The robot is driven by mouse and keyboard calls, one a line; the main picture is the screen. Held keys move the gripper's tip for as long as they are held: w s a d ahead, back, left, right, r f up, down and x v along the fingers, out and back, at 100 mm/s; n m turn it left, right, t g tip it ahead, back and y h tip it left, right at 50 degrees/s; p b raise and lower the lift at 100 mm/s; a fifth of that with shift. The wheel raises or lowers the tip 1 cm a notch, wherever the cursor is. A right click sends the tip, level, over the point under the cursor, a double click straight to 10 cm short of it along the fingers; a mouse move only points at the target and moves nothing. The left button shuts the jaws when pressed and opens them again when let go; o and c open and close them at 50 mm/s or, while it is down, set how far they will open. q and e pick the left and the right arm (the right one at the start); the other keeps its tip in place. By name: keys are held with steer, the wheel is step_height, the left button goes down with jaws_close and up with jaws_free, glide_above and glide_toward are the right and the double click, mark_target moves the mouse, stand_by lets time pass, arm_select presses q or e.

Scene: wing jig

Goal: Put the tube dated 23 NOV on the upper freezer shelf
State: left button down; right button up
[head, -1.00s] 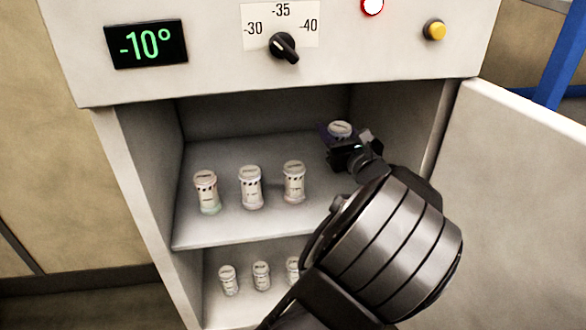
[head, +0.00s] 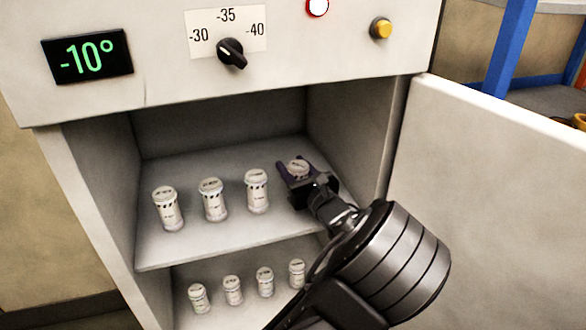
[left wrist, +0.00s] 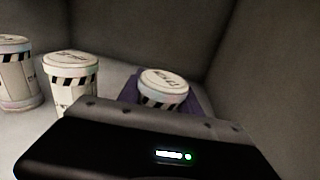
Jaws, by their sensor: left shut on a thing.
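My left gripper (head: 297,176) is inside the freezer, shut on a white tube (head: 299,167) with a striped band. The tube is upright at the right end of the row on the upper shelf (head: 190,244). It also shows in the left wrist view (left wrist: 163,86), between the purple fingers; the gripper body hides its lower part. I cannot tell whether its base touches the shelf, and its date is not readable. Three similar tubes stand to its left, the nearest (head: 257,191) apart from it. My right gripper is not in view.
Several tubes (head: 233,291) stand on the lower shelf. The freezer door (head: 490,200) is open to the right, and the side wall (head: 350,130) is close to the held tube. The panel above has a -10° display (head: 87,56), a dial (head: 231,53) and a yellow button (head: 381,28).

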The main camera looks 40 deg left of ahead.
arm_select(q)
steer(key=shift+f, duration=0.15)
steer(key=c, duration=0.8)
jaws_free()
steer(key=v, duration=1.2)
steer(key=shift+s, duration=0.1)
